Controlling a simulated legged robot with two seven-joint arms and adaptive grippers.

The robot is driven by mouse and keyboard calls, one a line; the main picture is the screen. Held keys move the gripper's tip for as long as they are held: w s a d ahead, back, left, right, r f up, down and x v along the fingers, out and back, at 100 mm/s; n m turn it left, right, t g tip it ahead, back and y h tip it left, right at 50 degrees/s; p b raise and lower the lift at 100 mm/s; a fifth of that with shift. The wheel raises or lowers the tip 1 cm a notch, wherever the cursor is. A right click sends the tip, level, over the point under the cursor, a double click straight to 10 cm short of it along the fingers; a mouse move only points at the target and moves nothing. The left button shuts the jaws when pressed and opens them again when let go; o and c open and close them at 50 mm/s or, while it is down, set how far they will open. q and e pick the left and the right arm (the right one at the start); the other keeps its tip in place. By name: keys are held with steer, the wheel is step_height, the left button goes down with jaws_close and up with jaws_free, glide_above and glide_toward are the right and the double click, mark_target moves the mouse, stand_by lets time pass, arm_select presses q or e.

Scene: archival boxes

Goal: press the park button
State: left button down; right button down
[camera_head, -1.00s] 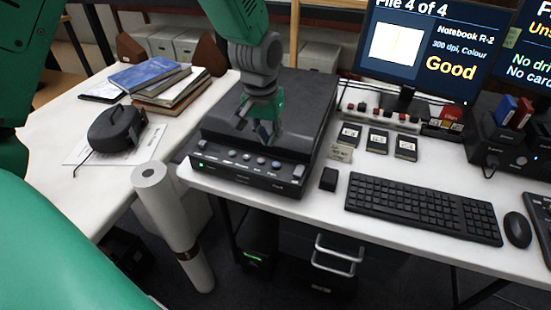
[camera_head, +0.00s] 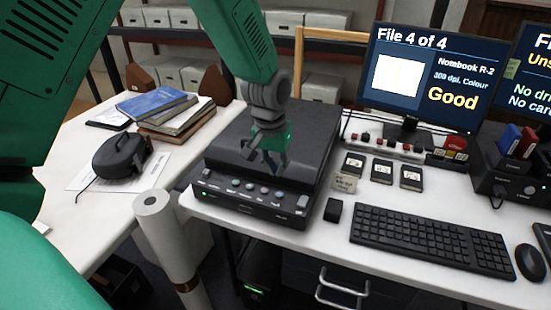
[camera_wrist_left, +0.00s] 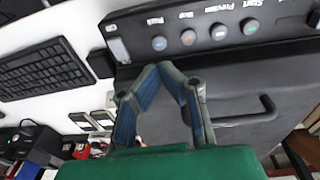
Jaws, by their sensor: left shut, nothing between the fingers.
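The dark scanner (camera_head: 225,198) stands on the white desk with a row of round buttons along its front panel. The park button (camera_wrist_left: 159,43) is the bluish one under the "Park" label in the left wrist view. It is at the right end of the row in the head view (camera_head: 278,193). My left gripper (camera_head: 266,170) is shut and empty over the scanner lid, just behind the button row. In the left wrist view its fingertips (camera_wrist_left: 168,68) meet close to the park button, apart from it in the picture. My right gripper is not in view.
A light rocker switch (camera_wrist_left: 119,49) sits beside the park button. A lid handle (camera_wrist_left: 240,115) lies behind the panel. A keyboard (camera_head: 430,238), small black box (camera_head: 333,210) and monitor (camera_head: 430,75) stand to the right. Books (camera_head: 178,118) and a paper roll (camera_head: 165,235) are left.

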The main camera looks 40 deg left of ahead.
mark_target(279, 195)
arm_select(q)
steer(key=f, duration=0.7)
steer(key=shift+w+d+f+b, duration=0.1)
steer(key=shift+w+f+b, duration=0.2)
steer(key=shift+w+b, duration=0.1)
steer(key=shift+s+d+f, duration=0.1)
steer(key=shift+s+f, duration=0.05)
steer(key=shift+f, duration=0.8)
